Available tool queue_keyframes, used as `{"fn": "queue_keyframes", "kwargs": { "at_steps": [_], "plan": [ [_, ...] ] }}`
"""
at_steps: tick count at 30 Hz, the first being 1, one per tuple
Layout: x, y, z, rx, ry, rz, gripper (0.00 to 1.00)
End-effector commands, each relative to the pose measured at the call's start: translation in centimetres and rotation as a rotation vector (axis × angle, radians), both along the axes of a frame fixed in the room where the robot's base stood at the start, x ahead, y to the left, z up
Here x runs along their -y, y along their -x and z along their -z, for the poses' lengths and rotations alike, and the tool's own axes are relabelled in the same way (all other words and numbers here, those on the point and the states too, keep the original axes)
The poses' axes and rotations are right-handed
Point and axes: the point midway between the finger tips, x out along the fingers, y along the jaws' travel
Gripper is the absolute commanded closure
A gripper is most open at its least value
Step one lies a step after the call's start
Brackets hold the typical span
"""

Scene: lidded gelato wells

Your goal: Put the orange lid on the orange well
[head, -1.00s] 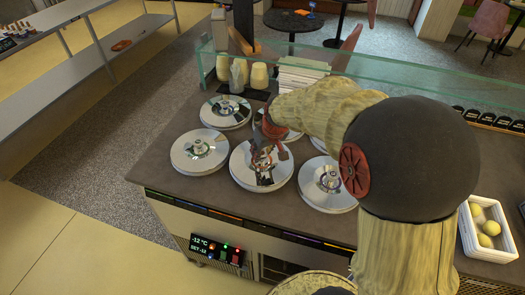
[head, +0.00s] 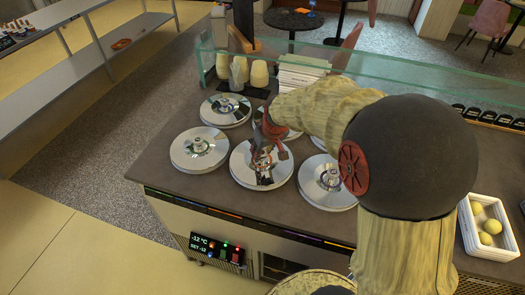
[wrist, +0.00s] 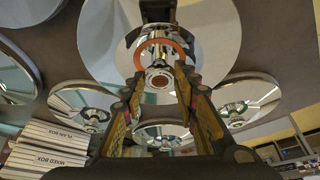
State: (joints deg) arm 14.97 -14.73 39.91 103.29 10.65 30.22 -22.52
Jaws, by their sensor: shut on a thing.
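My gripper (head: 263,162) is at the front-middle lid (head: 240,174), a round mirror-like disc with a pale edge. In the wrist view my gripper (wrist: 160,90) has its two fingers on either side of this lid's knob (wrist: 158,78), which has a small orange-red mark on top. The lid (wrist: 215,35) also shows there as a bright disc. An orange ring shows on its surface; I cannot tell whether it is a marking or a reflection. The lid seems to rest at its well; any gap is too small to tell. The well itself is hidden.
Other silver lids sit at the front left (head: 199,150), front right (head: 327,182) and back left (head: 226,110). Behind them stand cups (head: 260,74), white boxes (head: 302,72) and a glass guard (head: 400,92). A white crate (head: 487,244) with yellow fruit is at the right.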

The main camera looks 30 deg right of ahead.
Motion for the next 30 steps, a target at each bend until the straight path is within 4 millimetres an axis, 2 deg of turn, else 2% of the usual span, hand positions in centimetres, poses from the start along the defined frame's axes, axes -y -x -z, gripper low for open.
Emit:
{"fn": "queue_keyframes", "kwargs": {
  "at_steps": [27,28,30],
  "plan": [
    [0.0,0.0,1.2,0.001,0.000,0.000,1.00],
    [0.0,0.0,1.2,0.001,0.000,0.000,0.70],
    [0.0,0.0,1.2,0.001,0.000,0.000,0.66]
  ]
}}
